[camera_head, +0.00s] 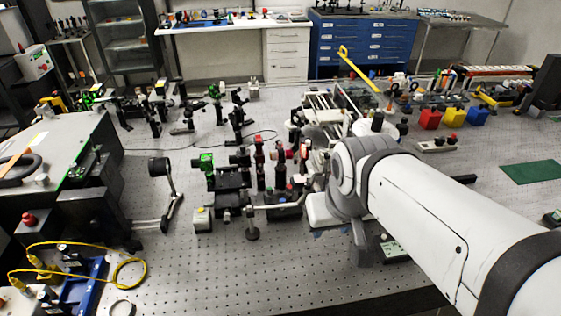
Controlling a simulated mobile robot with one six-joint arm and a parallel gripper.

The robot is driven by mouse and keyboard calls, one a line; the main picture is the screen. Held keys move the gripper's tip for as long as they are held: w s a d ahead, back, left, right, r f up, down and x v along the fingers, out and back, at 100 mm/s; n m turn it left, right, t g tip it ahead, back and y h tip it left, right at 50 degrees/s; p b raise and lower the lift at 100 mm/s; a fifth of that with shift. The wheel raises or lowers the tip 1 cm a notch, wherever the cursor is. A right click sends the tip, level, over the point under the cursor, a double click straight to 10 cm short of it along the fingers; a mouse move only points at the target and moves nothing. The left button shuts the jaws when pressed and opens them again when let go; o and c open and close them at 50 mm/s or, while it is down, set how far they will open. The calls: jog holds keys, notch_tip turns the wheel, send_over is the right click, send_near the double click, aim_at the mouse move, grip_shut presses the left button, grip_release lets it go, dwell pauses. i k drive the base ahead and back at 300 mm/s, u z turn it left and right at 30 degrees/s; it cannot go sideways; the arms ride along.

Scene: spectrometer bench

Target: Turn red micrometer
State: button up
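Small red parts stand among the black optical mounts in the middle of the bench. I cannot tell which of these is the red micrometer. My white arm comes in from the lower right and ends in a grey joint beside these mounts. My gripper's fingers cannot be made out; the arm and the crowded mounts hide that area.
The perforated metal bench (330,278) is bare in front. A green-topped mount (207,162) and a black post holder (161,170) stand left of the middle. Yellow cables (130,272) loop at lower left. Red, yellow and blue boxes (453,117) stand at back right.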

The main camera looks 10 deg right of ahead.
aim_at(289, 188)
jog(key=u, duration=0.05)
jog(key=k, duration=0.35)
jog(key=u, duration=1)
jog(key=k, duration=1.2)
jog(key=z, duration=0.95)
jog(key=i, duration=1.5)
